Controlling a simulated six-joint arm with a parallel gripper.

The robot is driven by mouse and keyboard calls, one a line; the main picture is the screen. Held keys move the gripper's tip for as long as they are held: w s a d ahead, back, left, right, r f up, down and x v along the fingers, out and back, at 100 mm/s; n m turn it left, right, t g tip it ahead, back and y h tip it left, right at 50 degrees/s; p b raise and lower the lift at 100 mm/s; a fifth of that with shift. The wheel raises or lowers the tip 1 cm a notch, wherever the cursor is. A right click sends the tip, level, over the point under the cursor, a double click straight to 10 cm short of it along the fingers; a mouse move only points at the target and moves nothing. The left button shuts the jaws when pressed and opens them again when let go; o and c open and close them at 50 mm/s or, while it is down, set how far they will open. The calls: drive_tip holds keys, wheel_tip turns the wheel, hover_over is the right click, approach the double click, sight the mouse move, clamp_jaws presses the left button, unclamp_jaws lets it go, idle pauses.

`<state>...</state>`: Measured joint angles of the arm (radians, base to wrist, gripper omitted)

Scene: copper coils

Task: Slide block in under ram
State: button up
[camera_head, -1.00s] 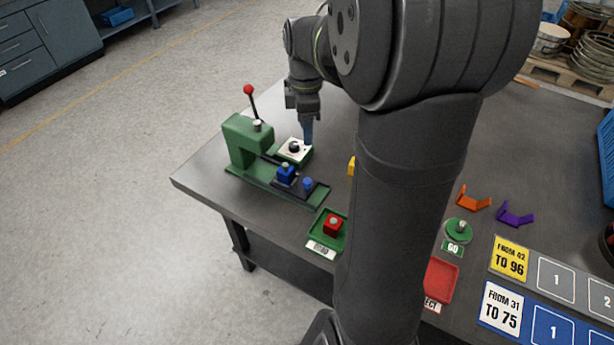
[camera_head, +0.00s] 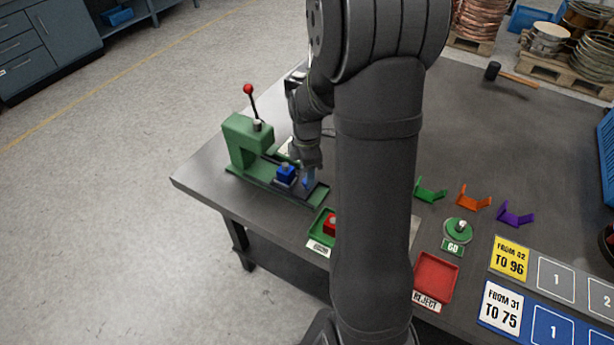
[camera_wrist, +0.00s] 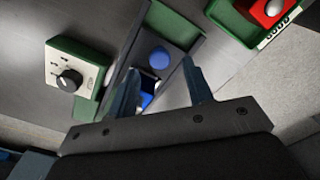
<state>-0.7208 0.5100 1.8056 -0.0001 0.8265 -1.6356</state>
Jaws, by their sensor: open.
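The green press (camera_head: 243,140) stands at the table's left end, with a red-ball lever (camera_head: 248,89) above its head. A blue block (camera_head: 286,171) sits on the dark slide in the press base, just out in front of the press head. It shows partly between the fingers in the wrist view (camera_wrist: 147,88). A round blue knob (camera_wrist: 159,57) stands on the slide's outer end. My gripper (camera_wrist: 160,69) is open, pointing down, its fingers on either side of the knob. The ram's lower end is hidden.
A white dial box (camera_wrist: 75,72) stands beside the slide. A green tray with a red block (camera_head: 329,224) lies near the front edge.

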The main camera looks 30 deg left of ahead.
sight(294, 181)
drive_tip(key=shift+f, duration=1.55)
clamp_jaws()
drive_tip(key=shift+a, duration=2.1)
unclamp_jaws()
drive_tip(key=shift+r, duration=0.2)
wheel_tip(294, 181, up, 17)
drive_tip(key=shift+d, duration=0.1)
